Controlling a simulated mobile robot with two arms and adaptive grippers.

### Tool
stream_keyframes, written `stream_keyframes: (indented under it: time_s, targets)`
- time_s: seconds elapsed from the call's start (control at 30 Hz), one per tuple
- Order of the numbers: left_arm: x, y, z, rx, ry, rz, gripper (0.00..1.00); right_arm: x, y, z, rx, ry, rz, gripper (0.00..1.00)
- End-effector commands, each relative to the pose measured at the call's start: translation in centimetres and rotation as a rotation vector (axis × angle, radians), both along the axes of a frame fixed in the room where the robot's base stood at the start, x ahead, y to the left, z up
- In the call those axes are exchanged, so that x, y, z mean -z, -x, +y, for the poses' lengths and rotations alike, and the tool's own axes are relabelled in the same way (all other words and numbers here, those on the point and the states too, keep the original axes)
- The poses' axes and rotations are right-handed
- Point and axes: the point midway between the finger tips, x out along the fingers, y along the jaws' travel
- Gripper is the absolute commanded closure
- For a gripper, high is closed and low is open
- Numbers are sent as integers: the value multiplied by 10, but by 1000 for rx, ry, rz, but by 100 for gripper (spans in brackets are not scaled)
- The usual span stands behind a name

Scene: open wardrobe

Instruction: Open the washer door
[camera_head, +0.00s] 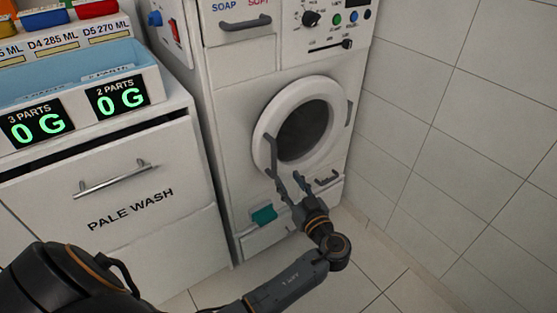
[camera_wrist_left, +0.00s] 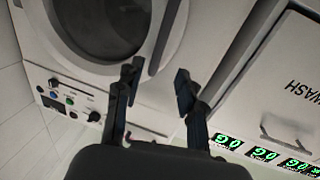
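The washer (camera_head: 238,135) is a white machine against the tiled wall. Its round door (camera_head: 285,97) has a white ring and dark glass and looks shut. A dark grey handle bar (camera_head: 271,154) runs along the left side of the ring. In the left wrist view, which is upside down, the handle (camera_wrist_left: 166,38) shows just beyond the fingertips, in line with the gap. My left gripper (camera_head: 287,176) is open at the lower left of the door, near the handle's lower end; contact cannot be told. It also shows open and empty in the left wrist view (camera_wrist_left: 156,72). My right gripper is not in view.
A white cabinet (camera_head: 115,200) marked PALE WASH, with a metal handle, stands left of the washer. A blue tray (camera_head: 75,88) with lit displays sits on it. A tiled wall (camera_head: 450,130) is close on the right. A teal part (camera_head: 264,215) sits low on the washer.

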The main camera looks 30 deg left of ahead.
Motion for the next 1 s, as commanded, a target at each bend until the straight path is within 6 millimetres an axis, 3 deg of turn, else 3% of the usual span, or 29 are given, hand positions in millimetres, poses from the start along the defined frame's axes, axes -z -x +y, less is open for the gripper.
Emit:
stream_keyframes:
  time_s: [0.3, 0.5, 0.97, 1.0]
  targets:
    - [0, -39, 58, 0, -5, 2, 61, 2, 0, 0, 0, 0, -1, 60]
    - [1, -55, 83, 1, -1, 3, 61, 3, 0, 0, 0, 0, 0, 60]
    - [1, -62, 93, 2, 0, 4, 61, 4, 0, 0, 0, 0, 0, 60]
    - [1, -62, 93, 2, 0, 4, 70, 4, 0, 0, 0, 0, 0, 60]
